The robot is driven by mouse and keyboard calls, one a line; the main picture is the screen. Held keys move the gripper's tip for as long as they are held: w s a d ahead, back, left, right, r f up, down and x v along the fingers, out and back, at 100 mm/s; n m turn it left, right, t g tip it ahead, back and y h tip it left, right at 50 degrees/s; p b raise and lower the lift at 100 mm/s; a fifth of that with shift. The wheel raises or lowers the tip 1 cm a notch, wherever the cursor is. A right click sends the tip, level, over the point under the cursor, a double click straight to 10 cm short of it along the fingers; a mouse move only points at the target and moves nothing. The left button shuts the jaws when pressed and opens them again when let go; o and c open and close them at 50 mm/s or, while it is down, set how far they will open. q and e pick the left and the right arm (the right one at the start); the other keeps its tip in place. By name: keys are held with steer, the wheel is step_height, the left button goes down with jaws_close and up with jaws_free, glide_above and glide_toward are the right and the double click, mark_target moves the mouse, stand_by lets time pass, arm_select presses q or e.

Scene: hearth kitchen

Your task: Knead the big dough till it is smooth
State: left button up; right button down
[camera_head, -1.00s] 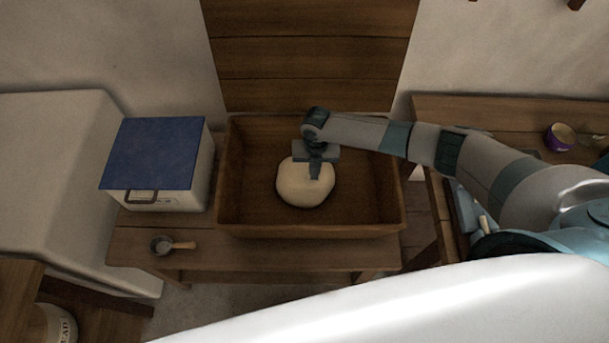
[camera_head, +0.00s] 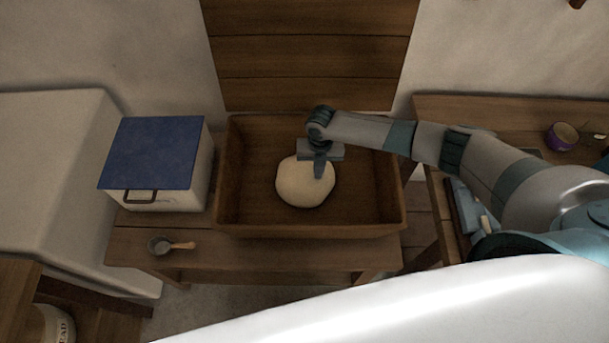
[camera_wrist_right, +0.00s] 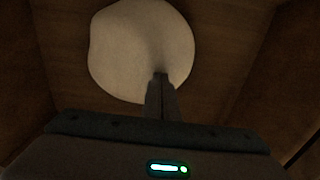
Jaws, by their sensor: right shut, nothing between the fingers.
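The big dough (camera_head: 300,187) is a pale, rounded lump on the floor of the wooden trough (camera_head: 250,222). My right gripper (camera_head: 319,172) points down over the dough's upper right part, its fingers shut and empty. In the right wrist view the shut fingers (camera_wrist_right: 160,84) overlap the near edge of the dough (camera_wrist_right: 135,45), with a soft shadow or shallow dent just past the tips. I cannot tell whether they touch it. The dough's outline is slightly uneven on one side in that view. My left gripper is not in view.
A white box with a blue lid (camera_head: 153,153) stands left of the trough. A small scoop with a wooden handle (camera_head: 170,245) lies on the table (camera_head: 260,252) in front of the box. A purple pot (camera_head: 561,136) stands on the right-hand table. The trough walls surround the dough.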

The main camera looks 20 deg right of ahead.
steer(key=shift+f+b, duration=0.35)
steer(key=shift+f, duration=0.25)
steer(key=shift+s, duration=0.25)
steer(key=shift+w+f, duration=0.15)
steer(key=shift+w, duration=0.05)
stand_by(0.5)
steer(key=shift+f+b, duration=0.25)
steer(key=shift+b, duration=0.05)
stand_by(0.6)
stand_by(0.4)
steer(key=shift+r+p, duration=1.15)
steer(key=shift+r, duration=0.25)
steer(key=shift+r, duration=0.1)
